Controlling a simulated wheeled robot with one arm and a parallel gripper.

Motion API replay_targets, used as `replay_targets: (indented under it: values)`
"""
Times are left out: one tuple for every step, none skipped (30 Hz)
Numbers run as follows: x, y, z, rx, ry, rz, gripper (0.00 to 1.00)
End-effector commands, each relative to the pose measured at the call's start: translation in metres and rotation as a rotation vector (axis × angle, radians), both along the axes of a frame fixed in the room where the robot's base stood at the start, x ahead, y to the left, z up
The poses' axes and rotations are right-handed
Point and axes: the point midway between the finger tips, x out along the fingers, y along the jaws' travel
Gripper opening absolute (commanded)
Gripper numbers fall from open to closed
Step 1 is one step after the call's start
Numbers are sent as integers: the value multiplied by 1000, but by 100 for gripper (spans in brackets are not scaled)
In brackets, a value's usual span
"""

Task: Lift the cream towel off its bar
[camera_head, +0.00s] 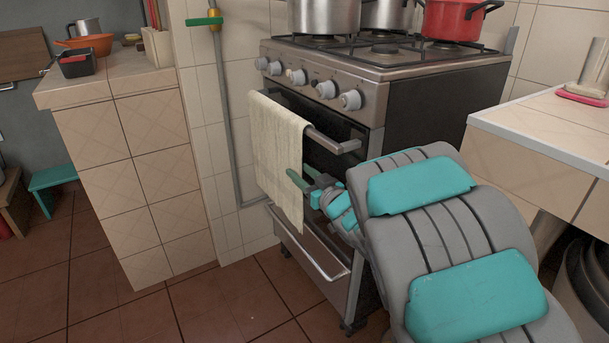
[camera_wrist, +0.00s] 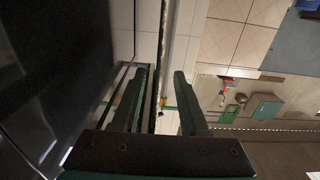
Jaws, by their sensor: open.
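The cream towel (camera_head: 277,150) hangs draped over the oven door's bar (camera_head: 331,141) on the front of the stove in the head view. The bar's right end is bare. My gripper (camera_head: 298,175) is open at the towel's right edge, below the bar. One green finger shows in front of the cloth. The other finger is partly hidden, so I cannot tell how far the cloth lies between them.
The stove (camera_head: 440,100) carries steel pots and a red pot (camera_head: 450,20) on top. A drawer handle (camera_head: 310,258) is below the towel. A pipe (camera_head: 226,120) runs left of the stove. A tiled counter (camera_head: 550,125) is close on the right.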

Motion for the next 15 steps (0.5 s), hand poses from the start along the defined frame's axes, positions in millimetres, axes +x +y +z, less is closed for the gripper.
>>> replay_targets:
  values:
    - [5,5,0,1,0,2,44]
    - [9,7,0,1,1,1,44]
    - [14,9,-1,1,3,0,44]
    - [17,12,-2,0,4,-1,44]
    - [21,14,-2,-1,5,-1,44]
    - [26,18,-2,-1,4,0,44]
    - [30,21,-2,-1,3,0,44]
    - [34,23,-1,0,2,0,44]
    - [38,26,-1,0,2,-1,44]
    - [41,28,-1,0,2,-1,44]
    - [43,29,-1,0,2,-1,44]
    - [46,31,-1,0,2,-2,44]
    - [48,32,-1,0,2,-2,44]
    - [49,33,-1,-1,3,-2,44]
    - [50,33,-1,-1,3,-2,44]
